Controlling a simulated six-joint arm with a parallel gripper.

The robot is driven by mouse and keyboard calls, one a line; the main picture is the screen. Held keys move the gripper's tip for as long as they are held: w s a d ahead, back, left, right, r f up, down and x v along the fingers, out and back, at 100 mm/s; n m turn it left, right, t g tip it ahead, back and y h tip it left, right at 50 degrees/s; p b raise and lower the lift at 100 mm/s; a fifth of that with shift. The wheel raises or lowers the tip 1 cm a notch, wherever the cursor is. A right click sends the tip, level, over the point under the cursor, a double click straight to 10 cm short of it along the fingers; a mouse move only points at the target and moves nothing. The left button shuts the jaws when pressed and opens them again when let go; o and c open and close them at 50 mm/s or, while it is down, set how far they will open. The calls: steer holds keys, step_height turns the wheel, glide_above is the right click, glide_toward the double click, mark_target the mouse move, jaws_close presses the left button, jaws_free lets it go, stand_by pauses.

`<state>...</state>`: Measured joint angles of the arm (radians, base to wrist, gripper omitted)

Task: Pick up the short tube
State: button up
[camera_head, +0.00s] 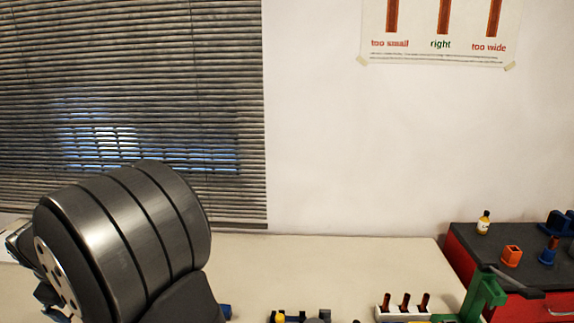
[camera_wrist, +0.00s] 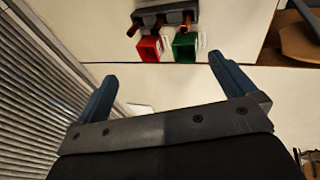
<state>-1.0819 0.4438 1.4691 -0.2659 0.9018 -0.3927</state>
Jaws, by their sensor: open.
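Three copper-brown tubes (camera_head: 404,301) stand in a white rack (camera_head: 402,315) near the bottom edge of the head view. I cannot tell which tube is the short one. In the wrist view, copper-coloured tube ends (camera_wrist: 187,20) show at a grey holder (camera_wrist: 165,17) near the top. My gripper (camera_wrist: 162,68) is open, with its two blue fingers spread wide and nothing between them. The fingers are apart from the holder, which lies beyond their tips. In the head view my arm covers the left part of the table.
A red box (camera_wrist: 149,48) and a green box (camera_wrist: 185,46) sit beside the grey holder. A green stand (camera_head: 484,295) is right of the white rack. A red cabinet (camera_head: 462,262) with small items stands at the right. The table (camera_head: 320,265) is bare behind the rack.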

steer(key=c, duration=1.3)
steer(key=w+a+f+m, duration=0.2)
steer(key=w+f+m, duration=0.1)
steer(key=f, duration=0.4)
steer(key=w+a+f+m, duration=0.1)
steer(key=w+f+m, duration=0.2)
steer(key=f, duration=0.4)
steer(key=w+a+f+m+y, duration=0.1)
steer(key=w+a+f+m, duration=0.1)
steer(key=f, duration=0.5)
steer(key=shift+w+a+m+g, duration=0.3)
steer(key=shift+w+m+g, duration=0.1)
steer(key=shift+w+m, duration=0.25)
